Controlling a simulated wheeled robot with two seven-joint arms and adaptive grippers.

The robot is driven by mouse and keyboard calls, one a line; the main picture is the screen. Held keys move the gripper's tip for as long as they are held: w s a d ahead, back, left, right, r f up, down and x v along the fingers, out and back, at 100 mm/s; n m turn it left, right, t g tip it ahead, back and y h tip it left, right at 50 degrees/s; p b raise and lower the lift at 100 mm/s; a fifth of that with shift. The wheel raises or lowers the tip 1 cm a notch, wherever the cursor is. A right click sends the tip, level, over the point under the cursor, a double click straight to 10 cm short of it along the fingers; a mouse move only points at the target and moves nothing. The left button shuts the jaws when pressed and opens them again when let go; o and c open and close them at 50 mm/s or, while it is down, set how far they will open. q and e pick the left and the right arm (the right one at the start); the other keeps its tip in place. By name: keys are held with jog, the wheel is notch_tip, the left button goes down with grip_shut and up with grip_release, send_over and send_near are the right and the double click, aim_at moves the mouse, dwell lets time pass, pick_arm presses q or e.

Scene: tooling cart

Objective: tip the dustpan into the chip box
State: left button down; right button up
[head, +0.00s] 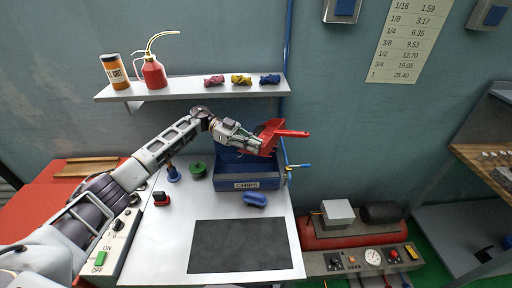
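The red dustpan (271,133) is held up in the air above the blue chip box, steeply tilted, with a narrow red part pointing right. My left gripper (257,146) reaches in from the left and appears shut on the dustpan; its fingertips are small and partly hidden against it. The blue chip box (237,184), labelled CHIPS, stands at the back of the cart top below the gripper. Its inside is partly hidden by my gripper and the dustpan, and I cannot make out any chips. My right gripper is not in view.
A blue object (255,200) lies just before the box. A green round item (197,170) and a blue-based item (173,174) stand left of it. A dark mat (238,246) covers the front. A shelf (190,91) hangs above, and a blue-handled valve (298,166) is right.

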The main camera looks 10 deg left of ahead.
aim_at(242, 149)
pick_arm(q)
jog(key=shift+w+a+f+h+b, duration=0.15)
jog(key=shift+a+h+b, duration=0.35)
jog(key=shift+h+b, duration=0.7)
jog(key=shift+w+a+g+h+b, duration=0.15)
jog(key=shift+a+g+h+b, duration=0.55)
jog(key=shift+b, duration=1.1)
jog(key=shift+w+a+h+b, duration=0.15)
jog(key=shift+a+h+b, duration=0.55)
jog(key=shift+h, duration=0.1)
jog(key=shift+w+a+h+b, duration=0.15)
jog(key=shift+a+h+b, duration=0.4)
jog(key=shift+h+b, duration=0.2)
jog(key=shift+w+a+h+b, duration=0.1)
jog(key=shift+a+h+b, duration=0.35)
jog(key=shift+a+h, duration=0.15)
jog(key=shift+w+a+g+h+b, duration=0.15)
jog(key=shift+a+h+b, duration=0.4)
jog(key=shift+h, duration=0.2)
jog(key=shift+w+a+g+h+b, duration=0.15)
jog(key=shift+a+h+b, duration=0.3)
jog(key=shift+a+h, duration=0.2)
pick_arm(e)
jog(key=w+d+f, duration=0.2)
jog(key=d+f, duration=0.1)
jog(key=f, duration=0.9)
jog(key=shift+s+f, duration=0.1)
